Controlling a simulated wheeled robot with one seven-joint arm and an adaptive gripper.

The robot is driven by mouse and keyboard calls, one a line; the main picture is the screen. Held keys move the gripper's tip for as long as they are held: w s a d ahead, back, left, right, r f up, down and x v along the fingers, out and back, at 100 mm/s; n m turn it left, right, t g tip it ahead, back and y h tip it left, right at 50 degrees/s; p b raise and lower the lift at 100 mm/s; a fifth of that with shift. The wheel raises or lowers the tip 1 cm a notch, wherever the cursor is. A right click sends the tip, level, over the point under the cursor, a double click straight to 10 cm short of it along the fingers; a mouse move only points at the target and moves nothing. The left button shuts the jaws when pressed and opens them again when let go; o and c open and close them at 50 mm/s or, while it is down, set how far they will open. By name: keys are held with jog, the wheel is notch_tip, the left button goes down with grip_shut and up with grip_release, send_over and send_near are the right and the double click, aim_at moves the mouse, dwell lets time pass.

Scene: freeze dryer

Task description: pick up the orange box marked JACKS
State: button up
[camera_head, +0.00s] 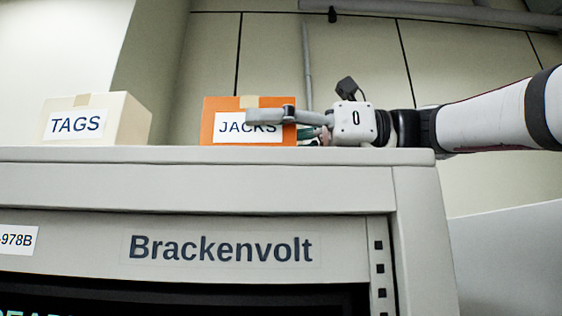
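The orange box (209,122) with a white JACKS label stands upright on top of the Brackenvolt cabinet (320,178), near the cabinet's right end. My gripper (282,122) reaches in from the right at the height of the box. One grey finger lies across the front of the box and covers the top right part of the label. The other finger is mostly hidden at or behind the box's right side. I cannot tell whether the fingers press on the box.
A cream box marked TAGS (127,120) stands on the cabinet top to the left, with a clear gap between it and the orange box. A panelled wall (350,50) with a thin vertical pipe (307,65) is behind.

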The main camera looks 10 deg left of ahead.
jog(key=c, duration=0.8)
jog(key=shift+r, duration=0.1)
